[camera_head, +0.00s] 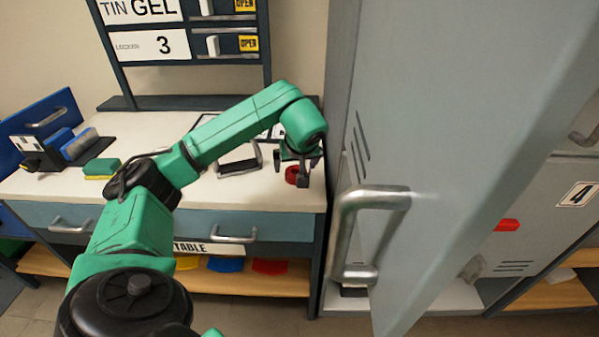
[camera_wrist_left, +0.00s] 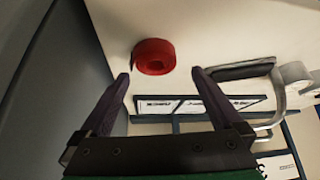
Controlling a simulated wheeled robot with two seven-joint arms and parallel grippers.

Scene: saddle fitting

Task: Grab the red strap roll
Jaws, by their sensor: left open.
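The red strap roll (camera_head: 292,175) lies on the white table top near its right end, partly hidden behind my left gripper in the head view. In the left wrist view the roll (camera_wrist_left: 154,57) lies flat, just beyond the fingertips and roughly centred between them. My left gripper (camera_head: 302,172) is over the table with its fingers apart and nothing between them. The open fingers also show in the left wrist view (camera_wrist_left: 159,74). My right gripper is not in view.
An open grey locker door (camera_head: 470,130) with a large metal handle stands right of the table. A dark metal-handled item (camera_head: 240,163) lies left of the roll. A green and yellow sponge (camera_head: 101,169) and brushes sit farther left. A sign rack (camera_head: 190,70) stands at the back.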

